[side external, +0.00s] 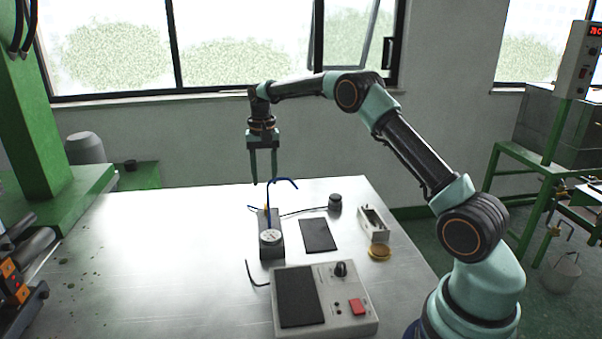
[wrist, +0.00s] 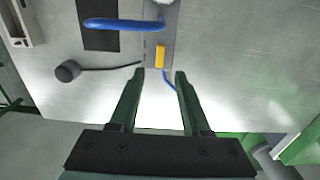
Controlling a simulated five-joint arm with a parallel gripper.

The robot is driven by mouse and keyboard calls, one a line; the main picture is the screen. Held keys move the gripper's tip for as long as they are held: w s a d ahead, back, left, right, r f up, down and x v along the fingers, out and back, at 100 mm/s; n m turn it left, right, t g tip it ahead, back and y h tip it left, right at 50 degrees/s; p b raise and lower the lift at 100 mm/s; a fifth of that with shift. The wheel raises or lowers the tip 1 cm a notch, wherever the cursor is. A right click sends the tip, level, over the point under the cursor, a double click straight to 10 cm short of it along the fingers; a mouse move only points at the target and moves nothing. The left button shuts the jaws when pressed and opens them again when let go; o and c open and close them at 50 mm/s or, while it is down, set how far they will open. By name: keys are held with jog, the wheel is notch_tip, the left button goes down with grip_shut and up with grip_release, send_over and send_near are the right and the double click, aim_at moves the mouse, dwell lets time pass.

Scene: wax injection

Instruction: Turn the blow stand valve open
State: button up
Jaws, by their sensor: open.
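The blow stand (side external: 271,247) is a narrow grey block on the metal table, with a round gauge at its near end and a bent blue tube rising from it. It also shows at the top of the wrist view (wrist: 158,32). Its small yellow valve handle (wrist: 160,56) lies lengthwise along the block in the wrist view. My gripper (side external: 264,180) points down above the far end of the stand, open and empty. In the wrist view its fingertips (wrist: 160,72) are spread either side of the handle's line, with the handle just beyond them. I see no contact.
A black foot pedal or knob (side external: 335,203) with a cable lies right of the stand. A dark pad (side external: 318,235), a metal holder (side external: 374,224) and a brass disc (side external: 380,253) lie further right. A control box (side external: 345,315) stands in front. The table's left side is clear.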

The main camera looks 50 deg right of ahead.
aim_at(266, 205)
notch_tip(266, 205, down, 8)
jog(key=shift+f, duration=0.2)
grip_shut()
